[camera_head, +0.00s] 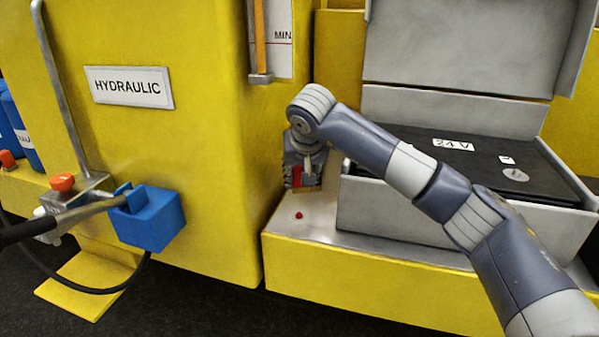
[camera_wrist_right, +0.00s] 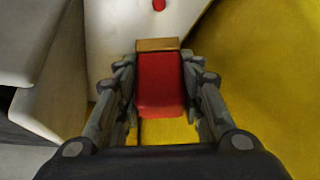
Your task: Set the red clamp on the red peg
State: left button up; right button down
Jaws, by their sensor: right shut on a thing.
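My right gripper (camera_head: 304,177) is shut on the red clamp (camera_head: 297,174), above the pale top of the yellow ledge. In the right wrist view, the red clamp (camera_wrist_right: 160,82) sits between both fingers of the gripper (camera_wrist_right: 160,75), with a tan-brown piece at its far end. The red peg (camera_head: 299,215) is a small red stub on the pale ledge top, a little in front of the gripper in the head view. The red peg (camera_wrist_right: 159,5) also shows at the top edge of the wrist view, beyond the clamp and apart from it. My left gripper is not in view.
An open grey battery box (camera_head: 400,212) marked 24 V stands right of the peg, its lid raised. The yellow hydraulic cabinet (camera_head: 210,180) rises close on the left.

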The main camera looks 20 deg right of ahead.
aim_at(300, 192)
jog(key=shift+a+f+b, duration=0.2)
jog(key=shift+f+b, duration=0.35)
jog(key=shift+f, duration=0.25)
notch_tip(300, 192, down, 3)
jog(key=shift+r+b, duration=0.15)
jog(key=shift+b, duration=0.85)
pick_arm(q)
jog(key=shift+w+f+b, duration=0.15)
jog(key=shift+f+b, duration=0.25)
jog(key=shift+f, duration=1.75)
pick_arm(e)
jog(key=shift+f, duration=0.45)
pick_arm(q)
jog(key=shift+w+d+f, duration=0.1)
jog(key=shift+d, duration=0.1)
pick_arm(e)
jog(key=shift+f, duration=0.25)
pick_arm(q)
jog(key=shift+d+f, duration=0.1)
pick_arm(e)
jog(key=shift+s+f, duration=0.1)
jog(key=shift+f, duration=0.15)
jog(key=shift+f, duration=0.2)
pick_arm(q)
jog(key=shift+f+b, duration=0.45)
jog(key=shift+b, duration=0.25)
pick_arm(e)
jog(key=shift+f, duration=0.9)
